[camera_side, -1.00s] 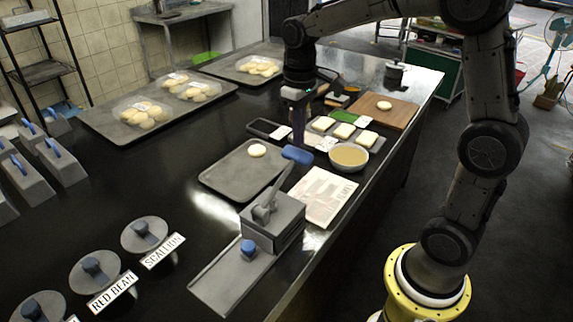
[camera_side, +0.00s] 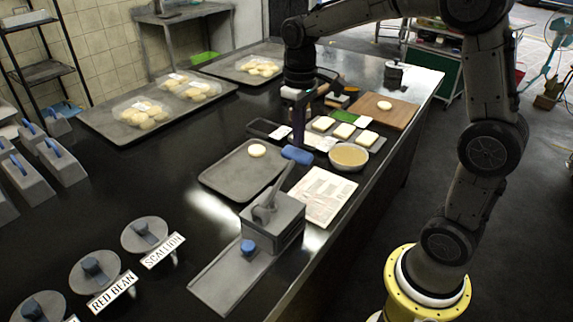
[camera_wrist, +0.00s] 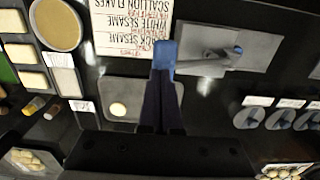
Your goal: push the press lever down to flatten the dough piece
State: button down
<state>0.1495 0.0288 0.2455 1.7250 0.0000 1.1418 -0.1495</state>
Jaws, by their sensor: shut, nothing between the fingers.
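The grey press (camera_side: 272,222) stands near the table's front edge, its lever (camera_side: 268,200) raised and slanting up to a blue handle (camera_side: 297,155). In the wrist view the handle (camera_wrist: 164,56) lies just beyond my fingertips. My gripper (camera_side: 298,146) is shut and empty, pointing down at the handle; I cannot tell whether it touches it. The fingers also show in the wrist view (camera_wrist: 162,80). A pale round dough piece (camera_side: 257,150) lies on a grey tray (camera_side: 222,180) behind the press. No dough is visible at the press itself.
A bowl (camera_side: 348,157), a printed sheet (camera_side: 322,196) and square pieces (camera_side: 343,131) are right of the handle. A wooden board (camera_side: 402,117) with a round piece lies farther back. Lidded round containers (camera_side: 95,271) with labels stand at the front left.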

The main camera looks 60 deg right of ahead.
jog(key=shift+f, duration=0.55)
